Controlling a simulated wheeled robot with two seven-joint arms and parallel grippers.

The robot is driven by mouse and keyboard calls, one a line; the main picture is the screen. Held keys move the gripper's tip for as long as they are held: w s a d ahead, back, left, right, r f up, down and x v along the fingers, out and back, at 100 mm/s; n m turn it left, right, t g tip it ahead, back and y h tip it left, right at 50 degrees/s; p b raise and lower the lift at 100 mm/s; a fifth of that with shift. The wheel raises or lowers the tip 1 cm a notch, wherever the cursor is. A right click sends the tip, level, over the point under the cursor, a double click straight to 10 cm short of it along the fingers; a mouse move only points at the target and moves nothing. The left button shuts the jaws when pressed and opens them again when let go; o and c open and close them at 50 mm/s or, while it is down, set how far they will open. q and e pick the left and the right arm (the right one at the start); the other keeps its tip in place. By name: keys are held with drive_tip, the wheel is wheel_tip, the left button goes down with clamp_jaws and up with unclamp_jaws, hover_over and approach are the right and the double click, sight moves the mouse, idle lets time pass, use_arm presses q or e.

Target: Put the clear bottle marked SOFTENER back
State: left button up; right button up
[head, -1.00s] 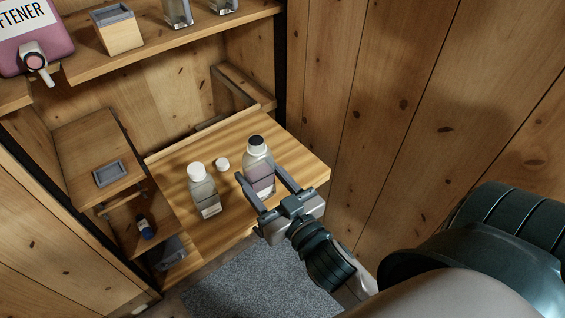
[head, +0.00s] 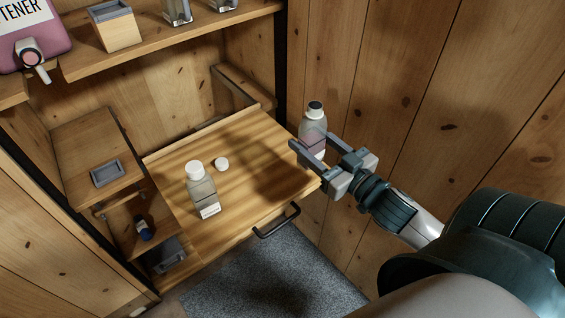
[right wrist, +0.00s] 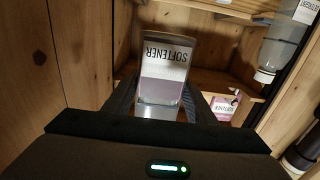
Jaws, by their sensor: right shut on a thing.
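The clear bottle (head: 313,125), with a dark top and pinkish liquid low inside, is between the fingers of my right gripper (head: 311,143). The gripper is shut on it and holds it upright by the right end of the pull-out board (head: 245,190), near the plank wall. In the right wrist view the bottle (right wrist: 165,85) shows its SOFTENER label upside down. A large pink container (head: 28,38) with a tap, its label partly cut off to TENER, stands on the upper shelf. My left gripper is out of view.
A white-capped clear bottle (head: 201,192) and a loose white cap (head: 221,164) stand on the board. The board has a dark handle (head: 277,220) in front. A wooden box (head: 115,28) sits on the upper shelf (head: 165,42). A grey tray (head: 107,173) lies at left.

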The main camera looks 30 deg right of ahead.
drive_tip(key=shift+w, duration=0.1)
drive_tip(key=shift+w+f, duration=0.15)
drive_tip(key=shift+w, duration=0.05)
drive_tip(key=shift+w+a+f+p, duration=0.1)
drive_tip(key=shift+w+f+p, duration=0.15)
drive_tip(key=shift+w+f, duration=2.45)
drive_tip(key=shift+w+a+f+p, duration=0.1)
drive_tip(key=shift+w+f+p, duration=0.15)
drive_tip(key=shift+w+f, duration=2.4)
drive_tip(key=shift+w, duration=0.2)
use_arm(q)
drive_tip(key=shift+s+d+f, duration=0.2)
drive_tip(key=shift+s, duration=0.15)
